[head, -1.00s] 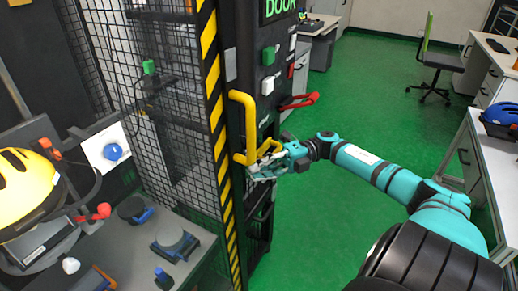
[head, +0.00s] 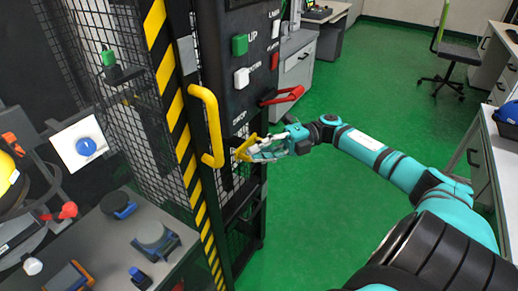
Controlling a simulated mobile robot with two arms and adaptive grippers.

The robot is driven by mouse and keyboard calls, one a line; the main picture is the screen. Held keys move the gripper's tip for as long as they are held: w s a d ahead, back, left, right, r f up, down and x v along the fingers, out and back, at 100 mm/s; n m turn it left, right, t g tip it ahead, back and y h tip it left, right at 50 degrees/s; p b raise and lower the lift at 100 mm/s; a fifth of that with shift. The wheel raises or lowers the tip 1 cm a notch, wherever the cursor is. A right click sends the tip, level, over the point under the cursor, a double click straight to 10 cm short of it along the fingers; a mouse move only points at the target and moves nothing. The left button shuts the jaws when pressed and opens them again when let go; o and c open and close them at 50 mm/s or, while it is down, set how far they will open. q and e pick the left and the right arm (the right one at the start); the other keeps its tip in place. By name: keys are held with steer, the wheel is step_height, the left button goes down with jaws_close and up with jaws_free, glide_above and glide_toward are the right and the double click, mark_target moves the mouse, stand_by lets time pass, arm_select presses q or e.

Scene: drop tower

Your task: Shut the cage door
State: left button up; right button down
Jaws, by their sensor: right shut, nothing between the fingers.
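The cage door is a black mesh panel (head: 118,75) with a yellow-and-black striped edge (head: 176,120). Its yellow bar handle (head: 213,125) stands upright beside the black control panel (head: 245,85). The door edge appears close to the panel; I cannot tell whether it is fully shut. My right gripper (head: 243,151) is shut and empty, just right of the handle's lower end and in front of the lower control panel. A small gap shows between it and the handle. My left gripper is out of view.
The panel carries a green button (head: 240,44), a white button (head: 241,77) and a red lever (head: 282,96) sticking out above my right gripper. A grey bench with dark fixtures (head: 155,238) stands at lower left.

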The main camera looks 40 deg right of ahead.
steer(key=s+a+r+m+t+h+p, duration=0.4)
steer(key=s+a+r+p, duration=0.6)
steer(key=p, duration=1)
steer(key=y+p, duration=0.2)
glide_toward(152, 179)
steer(key=s+a, duration=0.2)
steer(key=a, duration=0.1)
steer(key=shift+n+t, duration=0.3)
steer(key=shift+n, duration=0.1)
steer(key=w, duration=0.2)
steer(key=w+a+p, duration=0.1)
steer(key=w, duration=0.1)
steer(key=shift+w+a+f+p, duration=0.1)
steer(key=shift+w+a+p, duration=0.1)
steer(key=shift+w+p, duration=0.1)
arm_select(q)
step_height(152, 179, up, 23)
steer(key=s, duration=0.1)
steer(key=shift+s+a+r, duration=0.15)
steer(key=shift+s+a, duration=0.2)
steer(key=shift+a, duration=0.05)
